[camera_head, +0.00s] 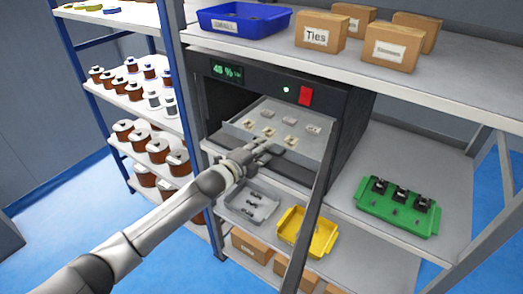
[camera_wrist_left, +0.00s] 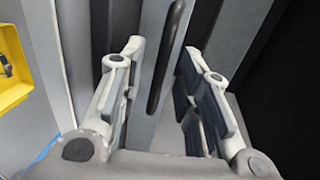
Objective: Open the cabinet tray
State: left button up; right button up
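The dark cabinet (camera_head: 222,88) has a green "45 %" readout, a green light and a red switch along its top. Its front is open. A grey cabinet tray (camera_head: 243,124) with several small parts on it shows in the opening, tilted in the picture. My left gripper (camera_head: 262,150) is at the tray's front edge. In the left wrist view my left gripper (camera_wrist_left: 163,75) has its fingers apart. A grey bar with a dark slot (camera_wrist_left: 165,60) shows between them, and I see no clear contact. My right gripper is out of view.
Below are a grey bin (camera_head: 240,212) and a yellow bin (camera_head: 290,222). A green tray (camera_head: 372,208) sits right of the cabinet. A blue bin (camera_head: 262,24) and boxes (camera_head: 318,40) stand above. Spools fill the left shelves.

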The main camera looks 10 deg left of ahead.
pick_arm(q)
jog(key=shift+w, duration=0.1)
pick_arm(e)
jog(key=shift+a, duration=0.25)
pick_arm(q)
grip_shut()
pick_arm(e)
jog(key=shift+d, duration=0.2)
